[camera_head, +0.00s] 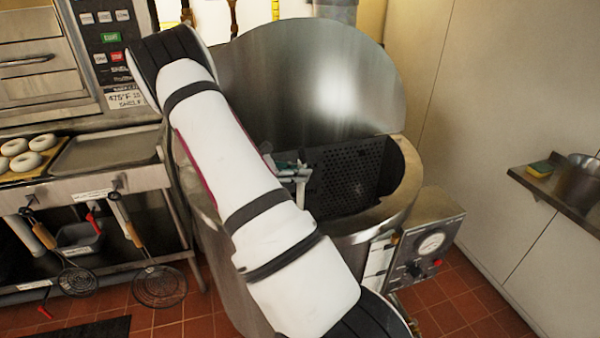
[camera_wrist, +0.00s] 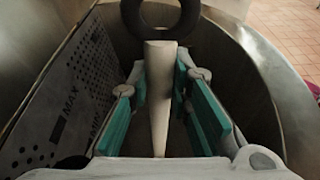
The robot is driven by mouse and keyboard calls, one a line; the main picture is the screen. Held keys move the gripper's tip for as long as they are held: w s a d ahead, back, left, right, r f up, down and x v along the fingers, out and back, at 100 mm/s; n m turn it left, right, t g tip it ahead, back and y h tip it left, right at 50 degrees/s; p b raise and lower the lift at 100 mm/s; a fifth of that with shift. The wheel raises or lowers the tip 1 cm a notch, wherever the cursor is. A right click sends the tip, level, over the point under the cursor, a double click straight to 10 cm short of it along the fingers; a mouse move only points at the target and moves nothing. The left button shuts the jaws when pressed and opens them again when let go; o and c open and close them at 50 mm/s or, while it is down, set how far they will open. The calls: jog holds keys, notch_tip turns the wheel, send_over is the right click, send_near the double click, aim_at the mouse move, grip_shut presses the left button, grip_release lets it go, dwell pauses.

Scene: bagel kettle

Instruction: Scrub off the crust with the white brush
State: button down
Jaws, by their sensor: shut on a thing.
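The large steel kettle (camera_head: 372,222) stands open, its round lid raised behind it. My arm reaches across into the opening. My gripper (camera_head: 291,168) is inside, mostly hidden by my arm in the head view. In the wrist view its teal pads (camera_wrist: 165,95) are shut on the pale handle of the white brush (camera_wrist: 158,98). A dark ring (camera_wrist: 188,30) shows at the upper end of the handle. The brush's bristles are hidden. I cannot make out the crust in either view.
The curved kettle wall is close on the right. A control box (camera_head: 428,243) is on the kettle's front right.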

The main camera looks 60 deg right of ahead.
jog(key=w, duration=0.1)
jog(key=w+a+b, duration=0.2)
jog(key=w, duration=0.1)
jog(key=shift+f, duration=0.15)
jog(key=shift+w+a+b, duration=0.5)
jog(key=shift+w+b, duration=0.15)
jog(key=shift+w, duration=0.2)
jog(key=shift+s, duration=0.1)
jog(key=shift+s+d+p, duration=0.3)
jog(key=shift+s+d, duration=0.4)
jog(key=shift+d, duration=0.2)
jog(key=shift+s+d+p, duration=0.3)
jog(key=shift+s+d, duration=0.4)
jog(key=shift+d, duration=0.15)
